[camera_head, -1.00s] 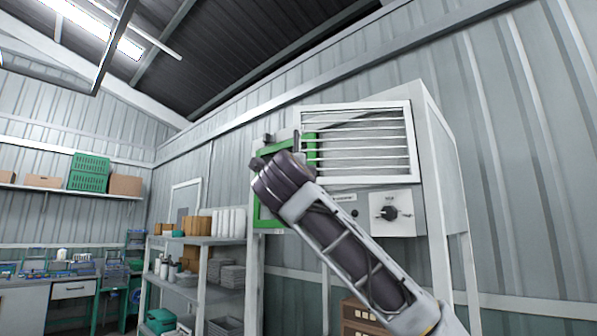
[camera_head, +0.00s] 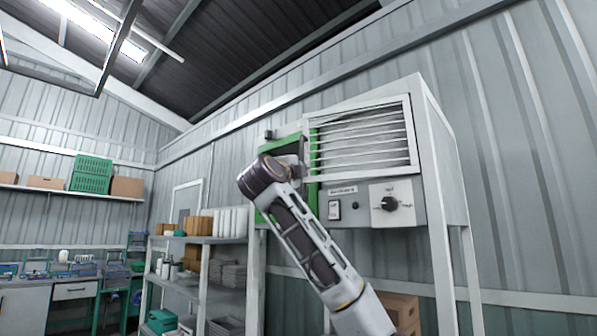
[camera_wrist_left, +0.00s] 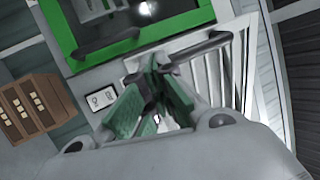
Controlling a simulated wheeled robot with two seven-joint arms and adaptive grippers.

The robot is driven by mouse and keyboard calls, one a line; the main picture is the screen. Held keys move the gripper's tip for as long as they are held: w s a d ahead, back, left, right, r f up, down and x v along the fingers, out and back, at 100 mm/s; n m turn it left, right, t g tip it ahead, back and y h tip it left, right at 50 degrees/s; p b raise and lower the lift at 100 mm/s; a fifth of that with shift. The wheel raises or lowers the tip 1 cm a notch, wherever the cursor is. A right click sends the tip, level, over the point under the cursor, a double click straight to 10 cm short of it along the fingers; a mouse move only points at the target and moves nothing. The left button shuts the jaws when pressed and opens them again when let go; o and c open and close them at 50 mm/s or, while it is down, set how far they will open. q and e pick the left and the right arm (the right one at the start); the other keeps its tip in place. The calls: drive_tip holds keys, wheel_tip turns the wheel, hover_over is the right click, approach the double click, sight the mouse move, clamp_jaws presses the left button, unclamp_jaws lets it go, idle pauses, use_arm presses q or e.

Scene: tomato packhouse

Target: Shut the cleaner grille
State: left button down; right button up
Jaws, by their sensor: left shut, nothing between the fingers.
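The cleaner (camera_head: 436,150) is a white box high on the wall. Its white slatted grille (camera_head: 365,137) faces out beside a green-framed part (camera_head: 311,190) on its left. In the left wrist view the slats of the grille (camera_wrist_left: 226,78) are just beyond my fingers, and the green frame (camera_wrist_left: 150,38) lies above, with a dark inside. My left gripper (camera_head: 300,158) is by the grille's left edge, mostly hidden behind my wrist. In the left wrist view its green fingers (camera_wrist_left: 152,72) are together and empty; contact with the grille is unclear. My right gripper is out of view.
Below the grille are a switch (camera_head: 334,210) and a round knob (camera_head: 390,203). A shelf unit (camera_head: 205,240) with boxes and trays stands left of the cleaner. Corrugated wall lies right of the cleaner.

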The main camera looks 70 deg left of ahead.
sight(308, 178)
use_arm(q)
drive_tip(key=shift+w+a+m+t+h, duration=0.25)
drive_tip(key=shift+w+a, duration=0.1)
drive_tip(key=shift+a, duration=0.2)
drive_tip(key=shift+w+a+m+t+h, duration=0.15)
drive_tip(key=shift+w+a+t+h, duration=0.15)
drive_tip(key=shift+a, duration=0.25)
drive_tip(key=w+a, duration=0.2)
drive_tip(key=a, duration=0.1)
drive_tip(key=shift+w, duration=0.35)
drive_tip(key=shift+w+a, duration=1.2)
drive_tip(key=shift+w, duration=0.05)
drive_tip(key=shift+w+a, duration=0.15)
drive_tip(key=shift+w, duration=0.05)
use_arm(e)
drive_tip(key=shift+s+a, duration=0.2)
use_arm(q)
drive_tip(key=shift+r, duration=0.1)
drive_tip(key=shift+w, duration=0.1)
